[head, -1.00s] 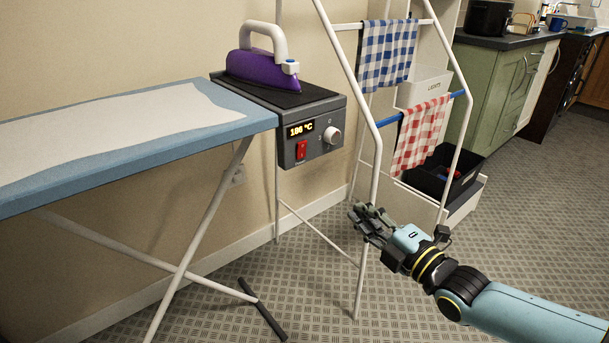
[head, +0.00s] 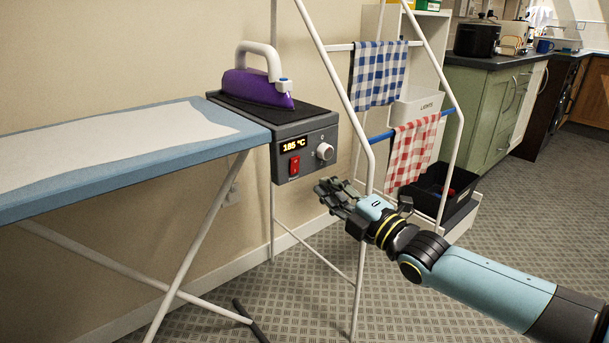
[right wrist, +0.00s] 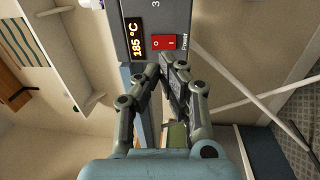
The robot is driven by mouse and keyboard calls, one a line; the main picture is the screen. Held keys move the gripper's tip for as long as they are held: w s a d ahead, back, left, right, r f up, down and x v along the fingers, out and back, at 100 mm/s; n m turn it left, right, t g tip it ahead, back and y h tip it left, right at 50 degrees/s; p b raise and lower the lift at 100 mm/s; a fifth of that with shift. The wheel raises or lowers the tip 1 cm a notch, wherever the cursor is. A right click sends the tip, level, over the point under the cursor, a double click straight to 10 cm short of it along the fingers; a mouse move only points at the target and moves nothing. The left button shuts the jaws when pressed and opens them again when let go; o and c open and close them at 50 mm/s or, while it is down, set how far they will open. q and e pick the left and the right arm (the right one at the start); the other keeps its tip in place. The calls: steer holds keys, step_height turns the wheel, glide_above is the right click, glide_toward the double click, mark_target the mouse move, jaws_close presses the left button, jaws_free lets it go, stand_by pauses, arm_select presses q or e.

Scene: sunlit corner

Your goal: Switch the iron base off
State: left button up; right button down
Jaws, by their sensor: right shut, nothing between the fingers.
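The iron base (head: 280,129) is a dark grey box at the right end of the ironing board. Its front has a lit display (head: 294,145) reading 185 °C, a red power switch (head: 294,165) and a round knob (head: 324,152). The purple iron (head: 258,87) rests on top of it. My right gripper (head: 328,188) is shut and empty, below and right of the switch, apart from it. In the right wrist view the red switch (right wrist: 164,42) lies just beyond the fingertips (right wrist: 161,66). My left gripper is out of view.
A white drying rack (head: 366,200) with blue (head: 378,75) and red checked cloths (head: 411,153) stands close beside the base, by my right arm. The ironing board (head: 240,140) extends left. A black crate (head: 440,188) sits behind the rack. Floor at lower right is open.

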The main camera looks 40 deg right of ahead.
mark_target(297, 160)
steer(key=w, duration=0.2)
steer(key=w+b, duration=0.1)
steer(key=w, duration=0.3)
steer(key=shift+w+a+r+b, duration=0.2)
steer(key=shift+r+b, duration=0.1)
steer(key=shift+b, duration=0.1)
steer(key=shift+w+r, duration=0.15)
steer(key=shift+w, duration=0.5)
steer(key=shift+w+r, duration=0.1)
steer(key=shift+w+a+r, duration=0.1)
steer(key=shift+w+r, duration=0.2)
steer(key=shift+r, duration=0.05)
